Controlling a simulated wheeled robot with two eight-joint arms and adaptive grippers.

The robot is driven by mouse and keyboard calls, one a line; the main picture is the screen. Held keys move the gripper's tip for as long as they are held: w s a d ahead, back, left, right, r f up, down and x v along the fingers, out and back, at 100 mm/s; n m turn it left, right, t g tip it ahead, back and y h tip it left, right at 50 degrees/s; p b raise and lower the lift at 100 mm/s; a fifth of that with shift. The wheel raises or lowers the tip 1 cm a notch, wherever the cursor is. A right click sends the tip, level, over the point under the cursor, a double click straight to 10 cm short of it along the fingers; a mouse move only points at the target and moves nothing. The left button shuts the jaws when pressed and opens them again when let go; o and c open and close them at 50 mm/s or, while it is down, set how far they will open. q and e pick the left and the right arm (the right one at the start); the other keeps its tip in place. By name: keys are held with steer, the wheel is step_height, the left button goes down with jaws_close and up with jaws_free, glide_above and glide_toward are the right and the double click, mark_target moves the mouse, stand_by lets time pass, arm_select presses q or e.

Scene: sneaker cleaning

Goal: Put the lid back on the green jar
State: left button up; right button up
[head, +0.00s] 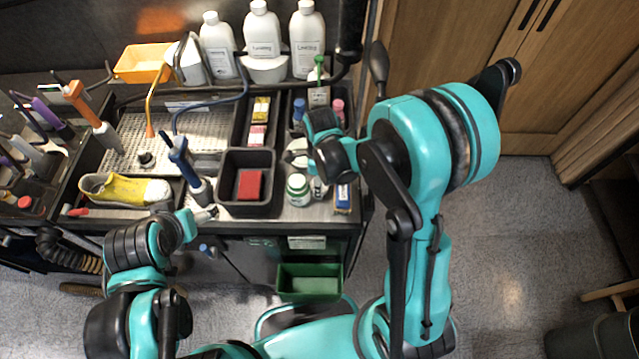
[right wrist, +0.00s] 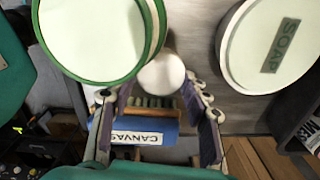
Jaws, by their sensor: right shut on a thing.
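The green jar (head: 298,190) stands at the front right of the bench, and a pale green disc with a green rim (right wrist: 95,35) shows at the upper left in the right wrist view. My right gripper (head: 322,148) is above and behind the jar. In the right wrist view its fingers (right wrist: 155,100) are apart, with a white round thing (right wrist: 160,74) between their tips. I cannot tell whether that is the lid. My left gripper (head: 205,214) is low at the bench front, its fingers too small to judge.
A blue CANVAS brush (right wrist: 145,132) lies below the fingers. A black tray (head: 250,208) with a red block stands left of the jar. A yellow sneaker (head: 115,190) is further left. White bottles (head: 262,35) stand behind.

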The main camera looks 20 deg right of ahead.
step_height(320, 180, up, 18)
steer(key=p, duration=0.4)
steer(key=shift+p, duration=0.3)
steer(key=shift+f, duration=0.1)
